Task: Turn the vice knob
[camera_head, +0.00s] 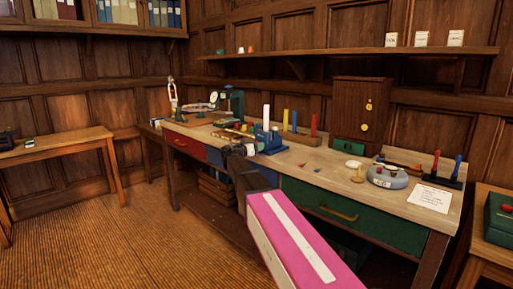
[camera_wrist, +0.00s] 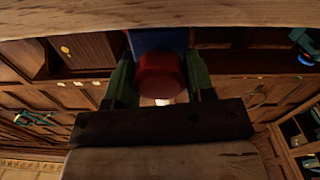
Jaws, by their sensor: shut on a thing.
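The blue vice (camera_head: 270,141) stands at the front edge of the workbench, near its middle. In the wrist view, a round red knob (camera_wrist: 160,76) sits in front of the blue vice body (camera_wrist: 158,40). My gripper (camera_wrist: 160,66) has one green finger on each side of the knob and is shut on it. In the head view, my gripper (camera_head: 246,149) is at the left front of the vice. The knob is hidden there behind my gripper and arm.
The workbench (camera_head: 320,170) has a green drawer (camera_head: 335,215) below its top. Upright coloured pieces stand behind the vice. A grey round device (camera_head: 387,177), a paper sheet (camera_head: 430,197) and a small wooden cabinet (camera_head: 361,112) are at the right. Floor to the left is clear.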

